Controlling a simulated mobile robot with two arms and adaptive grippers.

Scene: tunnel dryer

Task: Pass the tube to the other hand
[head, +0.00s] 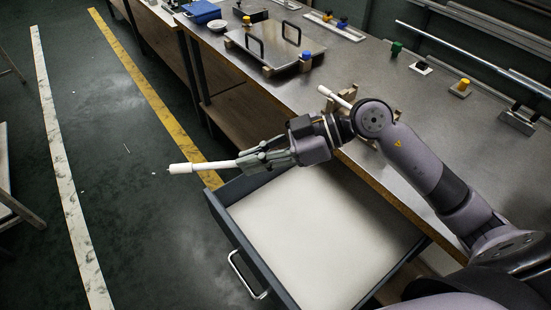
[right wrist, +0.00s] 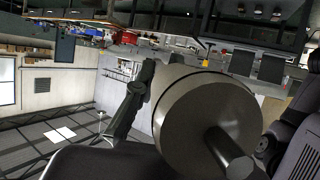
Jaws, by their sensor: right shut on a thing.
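A thin white tube (head: 205,166) with a thicker cap-like end at its left sticks out to the left from my right gripper (head: 258,158). My right gripper is shut on it and holds it level above the floor, left of the open drawer. In the right wrist view the tube (right wrist: 205,115) fills the middle, seen end-on and very close, with a finger beside it. My left gripper is in neither view.
An open drawer (head: 236,243) with an empty pale bottom lies below my right arm. A similar white tube (head: 335,97) rests on a wooden holder on the bench (head: 390,75). A metal plate with two handles (head: 277,50) and small coloured knobs stand on the bench. The floor at left is mostly clear.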

